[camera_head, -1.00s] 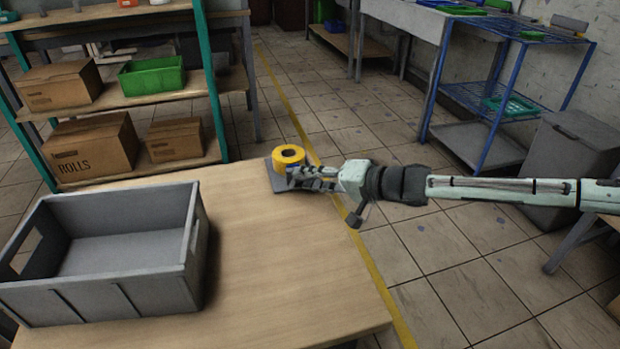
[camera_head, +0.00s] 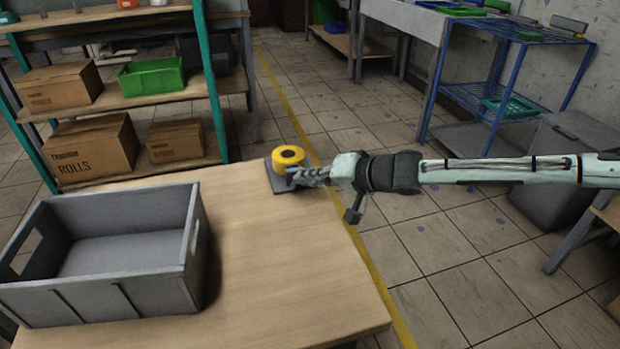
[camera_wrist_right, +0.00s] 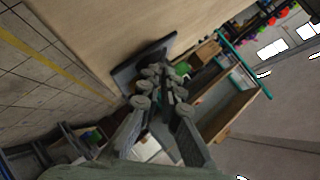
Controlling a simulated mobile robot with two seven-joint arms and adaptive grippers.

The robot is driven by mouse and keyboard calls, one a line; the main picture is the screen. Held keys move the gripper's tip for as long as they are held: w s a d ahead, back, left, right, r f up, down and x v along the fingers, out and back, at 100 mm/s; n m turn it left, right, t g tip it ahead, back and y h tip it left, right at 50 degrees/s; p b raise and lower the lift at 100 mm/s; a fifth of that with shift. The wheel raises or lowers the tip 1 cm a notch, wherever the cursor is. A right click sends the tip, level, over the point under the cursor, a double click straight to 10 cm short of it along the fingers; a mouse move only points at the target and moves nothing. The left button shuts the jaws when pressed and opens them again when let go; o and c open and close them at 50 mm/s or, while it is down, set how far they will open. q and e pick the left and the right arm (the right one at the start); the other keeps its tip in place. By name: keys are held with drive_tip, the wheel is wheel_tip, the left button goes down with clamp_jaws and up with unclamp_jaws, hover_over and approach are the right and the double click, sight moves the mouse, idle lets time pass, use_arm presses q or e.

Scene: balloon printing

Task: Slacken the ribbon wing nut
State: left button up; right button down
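A yellow round part (camera_head: 288,155) with a dark centre sits on a dark grey base plate (camera_head: 278,186) at the table's far right corner. I cannot make out a separate wing nut on it. My right gripper (camera_head: 300,176) is at the right side of the yellow part, its fingers pointing left and overlapping its lower edge; I cannot tell if they touch it. In the wrist view the fingers (camera_wrist_right: 160,84) lie close together at the plate (camera_wrist_right: 144,63); the yellow part is hidden there and their closure is unclear. My left gripper is not in view.
A grey open crate (camera_head: 150,285) stands on the left of the wooden table (camera_head: 270,270). The table between the crate and the plate is clear. Behind are shelves with boxes (camera_head: 95,148) and a green bin (camera_head: 152,76). A blue rack (camera_head: 500,100) stands at the right.

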drive_tip(key=shift+s+a+r+n+h, duration=0.15)
drive_tip(key=shift+a+n+h, duration=0.25)
drive_tip(key=shift+n+h, duration=0.5)
drive_tip(key=shift+a+r+h, duration=0.1)
drive_tip(key=shift+r+h, duration=0.05)
drive_tip(key=shift+h, duration=0.65)
drive_tip(key=c, duration=1.7)
unclamp_jaws()
drive_tip(key=v, duration=1.1)
drive_tip(key=shift+s+r, duration=0.25)
drive_tip(key=shift+r, duration=0.05)
drive_tip(key=shift+o, duration=0.3)
